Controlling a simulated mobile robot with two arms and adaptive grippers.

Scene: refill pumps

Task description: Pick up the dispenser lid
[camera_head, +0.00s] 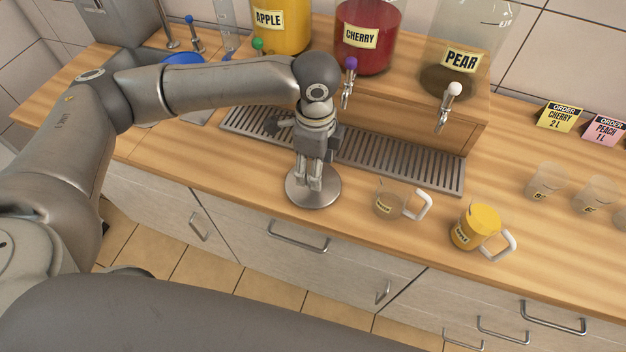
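A round steel disc (326,199), which looks like the dispenser lid, lies flat on the wooden counter in front of the drip grate. My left gripper (310,186) points straight down over its middle. Its fingers are close together and reach down to the lid. They hide the lid's centre, so I cannot tell whether they are closed on a knob. The pear dispenser (480,35) stands on the raised wooden stand; its top is cut off by the frame. My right gripper is not in view.
The apple (283,32) and cherry (368,50) dispensers stand beside the pear one, with taps in front. A clear jug (386,203) and a yellow-filled jug (474,231) stand right of the lid. Several cups and order cards (558,116) are further right.

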